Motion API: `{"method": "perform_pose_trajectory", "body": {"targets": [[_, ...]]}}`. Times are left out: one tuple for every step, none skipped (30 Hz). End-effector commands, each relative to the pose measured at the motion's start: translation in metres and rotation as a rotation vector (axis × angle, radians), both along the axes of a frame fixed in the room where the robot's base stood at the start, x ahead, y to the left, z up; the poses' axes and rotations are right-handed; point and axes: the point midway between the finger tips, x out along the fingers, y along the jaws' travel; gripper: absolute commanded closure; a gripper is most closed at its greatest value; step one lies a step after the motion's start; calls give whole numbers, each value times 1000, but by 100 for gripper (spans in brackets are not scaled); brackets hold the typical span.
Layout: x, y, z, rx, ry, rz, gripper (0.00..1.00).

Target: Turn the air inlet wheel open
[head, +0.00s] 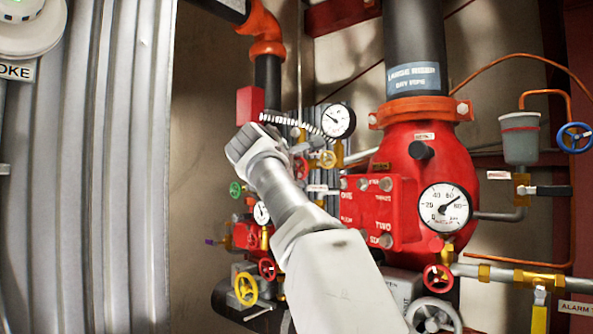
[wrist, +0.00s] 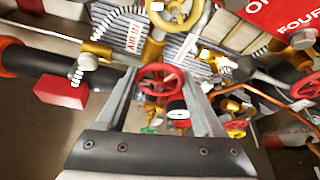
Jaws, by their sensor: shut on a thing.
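In the wrist view, a red handwheel (wrist: 160,67) sits between the two fingers of my gripper (wrist: 161,83). The fingers are shut on its rim from both sides. A white tag (wrist: 133,36) beside it appears to read "AIR IN", so I take this wheel as the air inlet wheel. In the head view, my arm's wrist covers the gripper. A red wheel (head: 301,168) shows partly beside the wrist and seems to be the same one. The pictures do not show how far the wheel is turned.
A yellow wheel (wrist: 180,13) is close by in the wrist view. Pipes, a white gauge (wrist: 177,109) and a red block (wrist: 62,90) crowd around the gripper. In the head view, the red valve body (head: 425,165) is to the right and corrugated metal (head: 110,150) is to the left.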

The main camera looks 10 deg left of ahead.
Motion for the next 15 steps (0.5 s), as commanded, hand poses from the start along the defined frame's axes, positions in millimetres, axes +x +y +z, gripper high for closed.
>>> {"method": "perform_pose_trajectory", "body": {"targets": [[0, 0, 0, -2, 1, -1, 87], [0, 0, 0, -3, 1, -1, 87], [0, 0, 0, -3, 1, -1, 87], [0, 0, -1, -2, 1, -1, 87], [0, 0, 0, -2, 1, -1, 87], [0, 0, 0, -2, 1, -1, 87], [0, 0, 0, -2, 1, -1, 87], [0, 0, 0, -2, 1, -1, 87], [0, 0, 0, -2, 1, -2, 30], [0, 0, 0, -2, 1, -2, 24], [0, 0, 0, -2, 1, -2, 19], [0, 0, 0, -2, 0, -1, 12], [0, 0, 0, -2, 0, -1, 6], [0, 0, 0, -1, 0, -1, 1], [0, 0, 0, -1, 0, -1, 1]]}}
